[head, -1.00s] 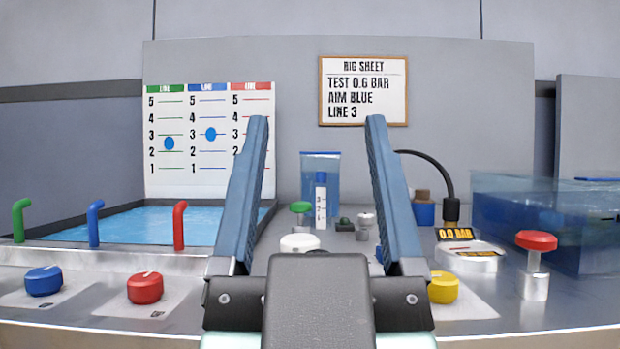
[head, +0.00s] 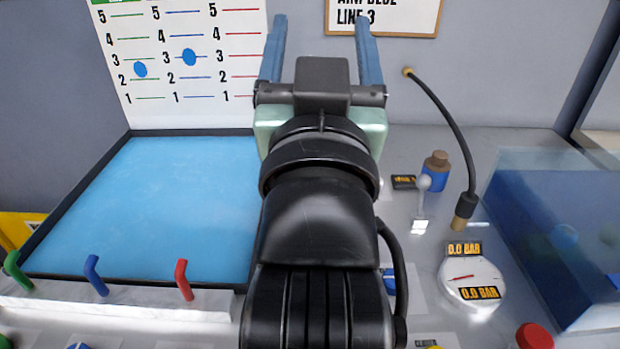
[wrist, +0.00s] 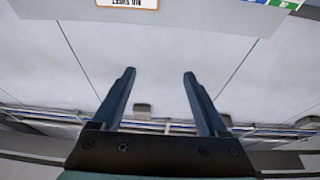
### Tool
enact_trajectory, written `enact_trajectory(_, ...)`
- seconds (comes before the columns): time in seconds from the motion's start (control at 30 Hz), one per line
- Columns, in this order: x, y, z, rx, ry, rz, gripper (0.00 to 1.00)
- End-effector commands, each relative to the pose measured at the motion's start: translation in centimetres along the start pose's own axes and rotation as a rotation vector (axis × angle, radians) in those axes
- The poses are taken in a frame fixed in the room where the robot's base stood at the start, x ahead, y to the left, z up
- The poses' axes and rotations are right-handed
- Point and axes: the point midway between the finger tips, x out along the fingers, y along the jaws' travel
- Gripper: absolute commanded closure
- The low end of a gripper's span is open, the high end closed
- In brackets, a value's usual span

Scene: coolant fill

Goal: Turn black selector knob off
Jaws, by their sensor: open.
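I cannot make out a black selector knob in either view; my arm hides the middle of the bench. My gripper (head: 321,28) is open and empty, raised in front of the back wall between the line chart and the sign. In the wrist view my gripper (wrist: 159,76) points at bare wall and ceiling, with nothing between its blue fingers. A small grey lever (head: 421,195) stands on the bench right of my arm, beside a black label (head: 404,182).
A blue pool (head: 160,205) lies left, with green, blue and red spouts (head: 182,280) at its front. A gauge (head: 472,280) reads 0.0 bar. A black hose (head: 450,120), a blue bottle (head: 435,172), a clear tank (head: 550,230) and a red knob (head: 535,336) are right.

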Motion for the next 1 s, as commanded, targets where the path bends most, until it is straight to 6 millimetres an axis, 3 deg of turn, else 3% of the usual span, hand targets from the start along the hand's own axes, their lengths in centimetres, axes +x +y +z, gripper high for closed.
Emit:
enact_trajectory(0.03, 1.4, 0.2, -1.8, 0.003, -0.042, 0.008, 0.23)
enact_trajectory(0.27, 4.8, 1.9, -1.7, 0.040, -0.263, 0.079, 0.23)
enact_trajectory(0.43, 6.8, 4.5, -0.3, 0.112, -0.480, 0.195, 0.23)
enact_trajectory(0.53, 7.2, 6.7, 1.8, 0.207, -0.663, 0.329, 0.23)
enact_trajectory(0.6, 6.2, 8.1, 4.7, 0.322, -0.835, 0.474, 0.23)
enact_trajectory(0.7, 3.1, 8.2, 9.5, 0.491, -1.058, 0.679, 0.23)
enact_trajectory(0.83, -1.9, 5.4, 14.1, 0.667, -1.321, 0.907, 0.23)
enact_trajectory(1.0, -6.8, 1.0, 16.6, 0.772, -1.560, 1.103, 0.23)
